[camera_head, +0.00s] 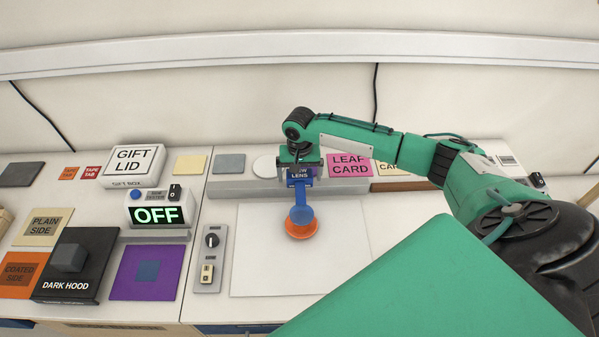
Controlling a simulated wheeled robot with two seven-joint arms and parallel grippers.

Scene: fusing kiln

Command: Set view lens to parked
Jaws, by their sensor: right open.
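The view lens (301,214) is a round blue disc on a blue arm that reaches forward from a block at the back shelf. Its label, partly covered, reads "LENS". The disc hangs over an orange round piece (301,230) on the white sheet. My right gripper (299,173) is open above the block and the back end of the blue arm. The gripper body hides part of the label, and I cannot tell whether the fingers touch the lens. My left gripper is not in view.
A grey panel with a knob and switch (209,258) lies left of the white sheet (255,240). A display (157,214) reads OFF. A dark hood (77,262) sits further left. Most of the sheet is clear.

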